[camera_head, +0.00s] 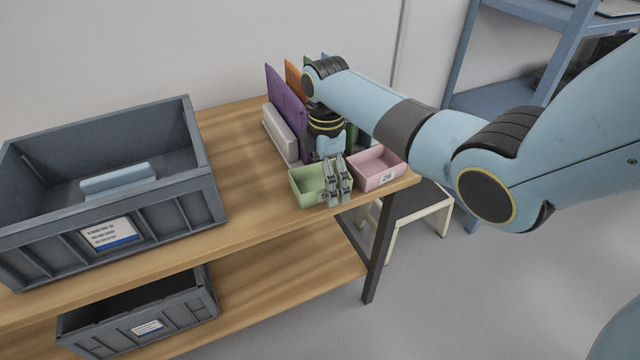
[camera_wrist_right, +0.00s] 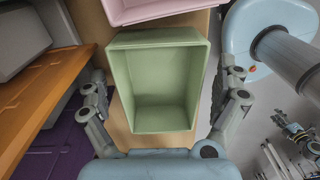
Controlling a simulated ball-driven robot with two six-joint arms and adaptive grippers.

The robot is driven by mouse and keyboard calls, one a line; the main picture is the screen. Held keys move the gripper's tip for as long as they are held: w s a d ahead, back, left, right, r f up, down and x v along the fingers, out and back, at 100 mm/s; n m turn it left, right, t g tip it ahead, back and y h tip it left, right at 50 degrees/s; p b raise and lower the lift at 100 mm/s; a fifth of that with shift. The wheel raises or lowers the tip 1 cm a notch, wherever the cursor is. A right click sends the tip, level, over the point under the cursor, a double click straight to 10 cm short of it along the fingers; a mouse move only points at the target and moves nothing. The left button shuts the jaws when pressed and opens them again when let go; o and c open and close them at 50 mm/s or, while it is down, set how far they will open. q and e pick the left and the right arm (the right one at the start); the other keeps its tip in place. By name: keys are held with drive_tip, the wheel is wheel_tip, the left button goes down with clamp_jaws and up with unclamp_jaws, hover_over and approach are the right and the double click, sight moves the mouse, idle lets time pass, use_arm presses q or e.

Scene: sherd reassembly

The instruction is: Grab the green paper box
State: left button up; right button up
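The green paper box (camera_head: 308,185) is a small open-topped bin near the table's front edge; in the right wrist view it shows empty (camera_wrist_right: 162,95). My right gripper (camera_head: 338,182) is lowered at the box's right end. In the right wrist view my right gripper (camera_wrist_right: 165,85) is open, with one finger along each side of the box and small gaps between. A grey jointed part at the lower right of that view looks like my left gripper (camera_wrist_right: 290,148); it is cut off, so its opening is unclear. The head view does not show it.
A pink bin (camera_head: 375,168) labelled 26 stands right beside the green box. Behind are upright coloured folders (camera_head: 284,108) and a pale grey block (camera_head: 279,135). A large grey crate (camera_head: 190,205) stands at left, with bare wooden tabletop (camera_head: 240,150) between.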

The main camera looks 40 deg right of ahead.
drive_tip(key=c, duration=1)
drive_tip(key=shift+r, duration=0.1)
